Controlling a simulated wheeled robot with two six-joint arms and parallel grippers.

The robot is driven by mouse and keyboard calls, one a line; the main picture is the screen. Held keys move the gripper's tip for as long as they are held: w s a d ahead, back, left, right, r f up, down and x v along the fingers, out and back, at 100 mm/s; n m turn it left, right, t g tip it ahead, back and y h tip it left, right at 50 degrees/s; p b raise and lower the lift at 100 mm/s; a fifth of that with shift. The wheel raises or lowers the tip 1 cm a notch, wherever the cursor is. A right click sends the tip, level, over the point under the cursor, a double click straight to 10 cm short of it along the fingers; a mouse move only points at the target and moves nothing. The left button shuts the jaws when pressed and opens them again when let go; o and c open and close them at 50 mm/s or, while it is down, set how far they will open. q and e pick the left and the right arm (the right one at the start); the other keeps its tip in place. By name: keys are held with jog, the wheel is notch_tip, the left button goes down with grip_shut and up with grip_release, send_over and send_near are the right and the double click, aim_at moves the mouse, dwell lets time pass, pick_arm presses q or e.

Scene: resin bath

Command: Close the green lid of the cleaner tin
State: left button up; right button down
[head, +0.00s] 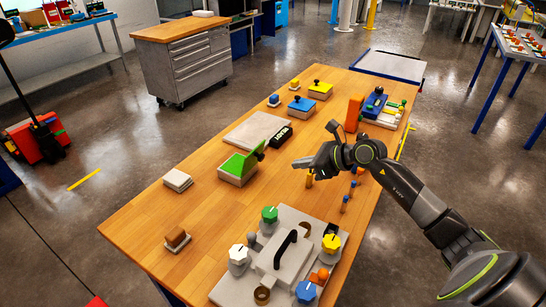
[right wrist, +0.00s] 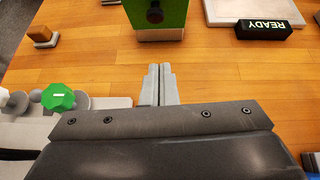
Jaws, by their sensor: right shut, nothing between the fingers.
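The cleaner tin (head: 236,179) is a low, pale box with a green top face, near the middle of the wooden table. Its green lid (head: 255,158) stands raised along the tin's right side. In the right wrist view the green lid (right wrist: 172,20) faces me with a dark round knob, and a strip of the tin (right wrist: 160,36) shows below it. My right gripper (head: 297,164) is right of the tin, apart from the lid. Its fingers (right wrist: 160,72) are together and empty, pointing toward the lid. My left gripper is not in view.
A black READY block (head: 281,137) lies behind the lid, beside a grey plate (head: 250,131). A grey fixture (head: 233,288) with coloured knobs and a black handle stands in front. Small blue pegs (head: 345,203) stand below my right arm. Bare wood lies between gripper and tin.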

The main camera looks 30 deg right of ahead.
jog(key=w+a+f+p, duration=0.2)
jog(key=w+a+p, duration=0.1)
jog(key=w+a, duration=0.2)
jog(key=shift+w, duration=1.1)
jog(key=shift+r, duration=0.1)
